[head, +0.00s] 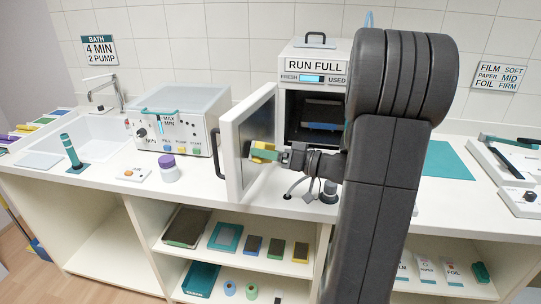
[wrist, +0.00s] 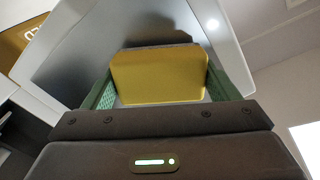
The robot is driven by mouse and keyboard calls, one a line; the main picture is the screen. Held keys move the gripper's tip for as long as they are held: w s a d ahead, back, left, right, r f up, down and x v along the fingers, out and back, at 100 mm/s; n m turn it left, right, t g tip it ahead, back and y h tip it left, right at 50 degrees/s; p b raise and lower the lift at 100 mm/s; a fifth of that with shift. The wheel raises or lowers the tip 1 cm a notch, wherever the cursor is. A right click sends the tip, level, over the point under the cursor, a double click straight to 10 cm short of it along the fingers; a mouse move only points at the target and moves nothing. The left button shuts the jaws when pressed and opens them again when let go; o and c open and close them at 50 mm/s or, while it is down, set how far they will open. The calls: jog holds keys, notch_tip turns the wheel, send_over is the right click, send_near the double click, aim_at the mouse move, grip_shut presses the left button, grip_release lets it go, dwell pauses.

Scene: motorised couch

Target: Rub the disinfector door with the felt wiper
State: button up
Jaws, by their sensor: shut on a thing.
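The disinfector door (head: 236,148) stands swung open to the left of the disinfector (head: 310,60), with a white frame and a grey inner panel. My gripper (head: 268,155) is shut on the felt wiper (head: 263,148), a yellow block, at the inner side of the door. In the wrist view the wiper (wrist: 160,75) sits between the two green fingers, with the grey door panel (wrist: 120,40) right behind it. The wiper's far face is hidden, and I cannot tell whether it touches the panel.
A clear-lidded bath (head: 185,110) and a purple-capped jar (head: 168,170) stand left of the door. A small dark knobbed post (head: 329,190) stands on the counter below my gripper. The shelf below holds several coloured blocks (head: 276,249). A teal mat (head: 447,160) lies at the right.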

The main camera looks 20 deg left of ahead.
aim_at(267, 133)
jog(key=shift+a+b, duration=0.4)
jog(key=shift+a, duration=0.3)
jog(key=shift+w+a+b, duration=0.15)
jog(key=shift+w+b, duration=1.35)
jog(key=shift+w, duration=1.15)
jog(key=shift+w+a+b, duration=0.15)
jog(key=shift+w+b, duration=1.3)
jog(key=shift+w, duration=1.2)
jog(key=shift+f+b, duration=0.1)
jog(key=shift+b, duration=0.35)
